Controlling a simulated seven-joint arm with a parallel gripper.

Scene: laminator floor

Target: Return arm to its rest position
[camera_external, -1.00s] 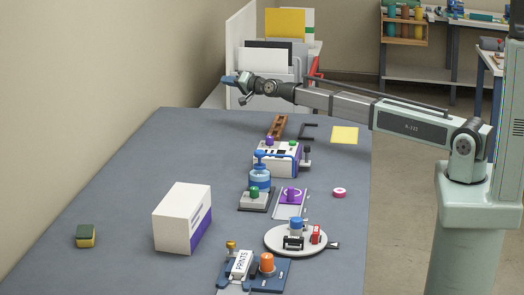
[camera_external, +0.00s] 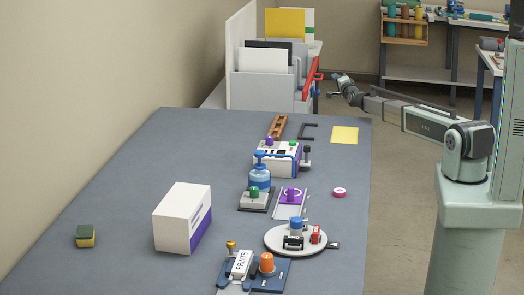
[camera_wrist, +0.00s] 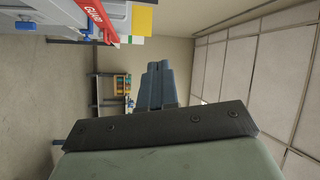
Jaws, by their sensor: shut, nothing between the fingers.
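My gripper (camera_external: 335,77) is in the air beyond the far right corner of the grey table (camera_external: 130,190), to the right of the white file rack. In the wrist view its two blue-grey fingers (camera_wrist: 161,84) lie close together with nothing held between them. My arm reaches left and back from the column at the right, above the floor and clear of the table.
The file rack (camera_external: 262,90) with a red part on its right side stands behind the table, near my gripper. A shelf bench (camera_external: 430,76) stands farther back. A white box (camera_external: 175,220) and several stamping devices sit on the table. Open floor lies right of it.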

